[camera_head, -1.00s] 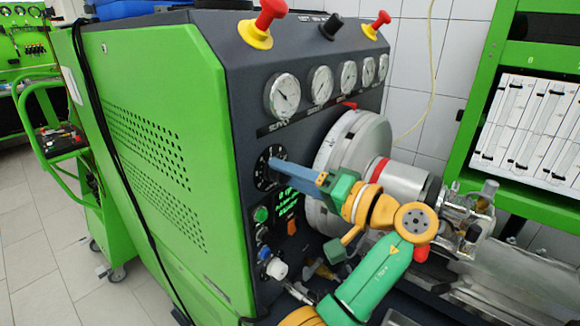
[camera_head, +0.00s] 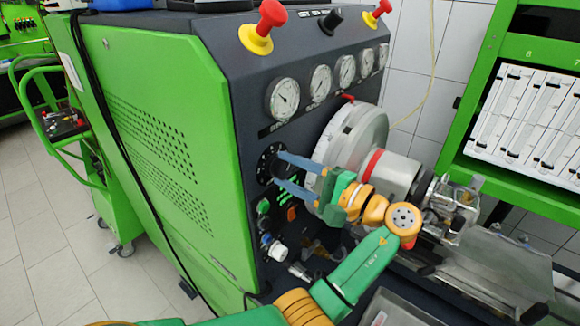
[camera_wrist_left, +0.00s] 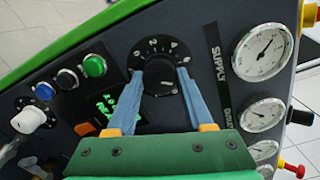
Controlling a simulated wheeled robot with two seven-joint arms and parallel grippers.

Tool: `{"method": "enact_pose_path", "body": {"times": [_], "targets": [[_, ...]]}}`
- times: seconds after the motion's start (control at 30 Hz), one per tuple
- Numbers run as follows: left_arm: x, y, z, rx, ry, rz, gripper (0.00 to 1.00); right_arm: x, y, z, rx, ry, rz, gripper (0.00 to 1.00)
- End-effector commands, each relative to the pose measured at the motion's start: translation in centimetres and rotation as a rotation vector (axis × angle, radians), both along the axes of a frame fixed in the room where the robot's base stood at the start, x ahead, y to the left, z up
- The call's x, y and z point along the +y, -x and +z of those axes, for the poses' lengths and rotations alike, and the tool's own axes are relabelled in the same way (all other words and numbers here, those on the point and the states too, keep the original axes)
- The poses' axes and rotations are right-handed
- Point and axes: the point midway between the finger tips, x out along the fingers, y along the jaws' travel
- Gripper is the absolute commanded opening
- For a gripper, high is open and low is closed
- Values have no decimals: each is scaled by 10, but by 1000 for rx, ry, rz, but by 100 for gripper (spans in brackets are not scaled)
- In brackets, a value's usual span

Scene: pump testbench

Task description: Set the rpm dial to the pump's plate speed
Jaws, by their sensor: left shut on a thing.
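The rpm dial (camera_head: 264,166) is a black round knob with white marks on the dark front panel of the green testbench. It shows closer in the left wrist view (camera_wrist_left: 159,78). My left gripper (camera_head: 279,168) reaches it from the right, its two blue fingers on either side of the knob, shut on it. A small display with green text (camera_wrist_left: 106,106) sits beside the dial; its digits are too blurred to read. The silver pump (camera_head: 452,208) is mounted on the bench at right; I cannot read a plate on it. My right gripper is not in view.
Pressure gauges (camera_head: 283,97) line the panel above the dial. A large grey flywheel (camera_head: 352,135) stands just right of the gripper. A red emergency button (camera_head: 270,14) is on top.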

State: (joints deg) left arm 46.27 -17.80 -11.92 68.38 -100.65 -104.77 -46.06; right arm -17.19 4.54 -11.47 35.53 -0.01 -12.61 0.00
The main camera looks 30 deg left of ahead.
Motion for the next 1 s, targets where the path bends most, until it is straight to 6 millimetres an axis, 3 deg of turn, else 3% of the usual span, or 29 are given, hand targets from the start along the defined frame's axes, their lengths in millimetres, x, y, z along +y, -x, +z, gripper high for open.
{"method": "enact_pose_path", "body": {"times": [0.33, 0.83, 0.87, 0.93, 1.0], "targets": [[0, 0, -2, 109, -5, 1, 0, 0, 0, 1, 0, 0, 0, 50], [0, 0, -2, 123, -5, 1, 0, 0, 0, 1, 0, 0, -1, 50], [0, 0, -2, 123, -5, 1, 57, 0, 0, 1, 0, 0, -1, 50], [0, 0, -1, 122, -6, 1, 76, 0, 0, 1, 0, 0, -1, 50], [0, 0, -1, 122, -7, 0, 82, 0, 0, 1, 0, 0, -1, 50]]}}
